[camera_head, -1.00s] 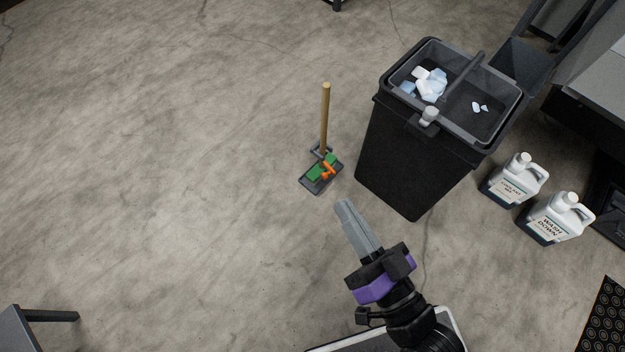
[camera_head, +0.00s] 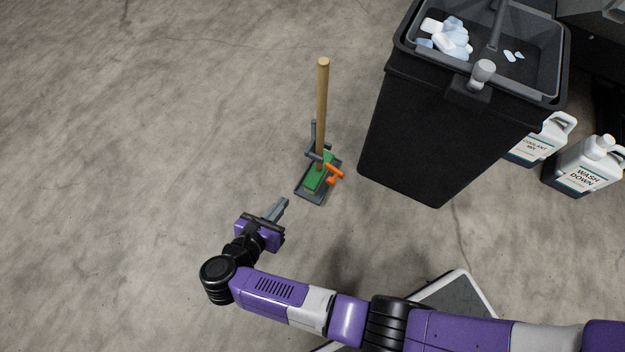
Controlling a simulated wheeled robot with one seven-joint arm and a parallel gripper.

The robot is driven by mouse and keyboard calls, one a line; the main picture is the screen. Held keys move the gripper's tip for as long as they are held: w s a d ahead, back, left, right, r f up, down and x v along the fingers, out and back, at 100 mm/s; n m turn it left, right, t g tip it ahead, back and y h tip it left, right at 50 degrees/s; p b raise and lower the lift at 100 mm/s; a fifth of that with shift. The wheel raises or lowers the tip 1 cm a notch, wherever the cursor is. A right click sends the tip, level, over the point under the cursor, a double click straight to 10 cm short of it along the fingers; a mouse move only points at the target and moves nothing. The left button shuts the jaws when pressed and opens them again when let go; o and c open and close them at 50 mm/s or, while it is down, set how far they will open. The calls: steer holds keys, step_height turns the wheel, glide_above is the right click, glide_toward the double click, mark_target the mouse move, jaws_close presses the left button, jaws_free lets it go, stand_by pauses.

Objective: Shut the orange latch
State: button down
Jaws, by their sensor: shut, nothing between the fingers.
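The orange latch (camera_head: 334,173) sits on a small green and grey floor fixture with a dark tray-like base (camera_head: 313,197). A tall wooden pole (camera_head: 322,112) stands upright in this fixture, beside the latch. A grey bracket (camera_head: 313,142) rises behind the pole's foot. The latch's orange arm sticks out to the right of the pole; whether it is open or closed is not clear. My gripper (camera_head: 283,203) is shut and empty. It appears just left of and nearer than the fixture, pointing up and right, with a gap to the latch in the picture.
A tall black bin (camera_head: 431,135) with a grey inner tub and crumpled pale scraps stands right of the fixture. White jugs (camera_head: 588,165) stand farther right. The concrete floor (camera_head: 140,130) to the left is clear.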

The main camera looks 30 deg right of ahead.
steer(key=s+d+f+m+g, duration=0.2)
steer(key=s+m, duration=0.1)
steer(key=s, duration=0.1)
steer(key=b, duration=0.3)
glide_toward(330, 183)
step_height(330, 183, down, 4)
steer(key=shift+m+h, duration=0.4)
steer(key=w+d, duration=0.1)
steer(key=w+d+b, duration=0.1)
steer(key=d, duration=0.1)
steer(key=shift+w+d, duration=0.1)
steer(key=shift+d, duration=0.1)
steer(key=shift+w+d+r, duration=0.1)
steer(key=shift+w+d, duration=0.2)
steer(key=shift+d, duration=0.25)
steer(key=shift+s+d+n+t+y+p, duration=0.2)
steer(key=shift+n+t+y+p, duration=0.2)
steer(key=shift+n+t, duration=0.25)
